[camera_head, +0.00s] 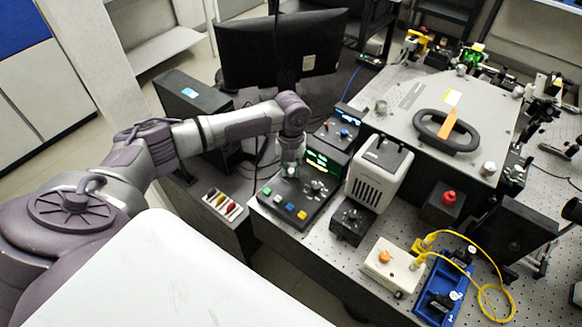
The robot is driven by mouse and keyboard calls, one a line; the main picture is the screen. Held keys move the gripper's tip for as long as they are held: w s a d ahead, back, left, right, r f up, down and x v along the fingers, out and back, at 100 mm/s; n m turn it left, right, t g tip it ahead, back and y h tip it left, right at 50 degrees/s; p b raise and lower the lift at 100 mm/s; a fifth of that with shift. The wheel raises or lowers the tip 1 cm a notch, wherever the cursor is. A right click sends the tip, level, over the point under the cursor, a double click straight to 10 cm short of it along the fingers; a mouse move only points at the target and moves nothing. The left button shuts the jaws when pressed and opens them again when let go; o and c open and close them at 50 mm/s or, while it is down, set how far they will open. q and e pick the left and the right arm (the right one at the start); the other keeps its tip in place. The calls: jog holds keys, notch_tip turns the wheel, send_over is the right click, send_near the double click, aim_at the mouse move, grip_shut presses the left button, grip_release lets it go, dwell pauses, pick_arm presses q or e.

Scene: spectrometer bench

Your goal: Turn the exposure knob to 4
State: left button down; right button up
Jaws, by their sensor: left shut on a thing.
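A black control box (270,207) with colored buttons along its front and a green-lit display (323,163) stands at the left edge of the bench. My left gripper (290,169) points down at the left part of its top panel, shut on what looks like a knob. The fingers hide that knob, so its pointer and setting cannot be read. Another dark knob (317,185) shows on the panel to the right of the gripper. Labels are too small to read, so I cannot tell by lettering which is the exposure knob. My right gripper is not in view.
A small black knob box (352,221) and a white vented unit (379,172) stand close to the right. A black monitor (280,48) is behind. A tray of colored items (222,204) lies to the left. Yellow cable (483,288) loops at front right.

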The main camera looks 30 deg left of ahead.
aim_at(291, 171)
pick_arm(q)
jog(key=c, duration=1)
grip_release()
notch_tip(291, 171, up, 12)
jog(key=shift+f, duration=0.1)
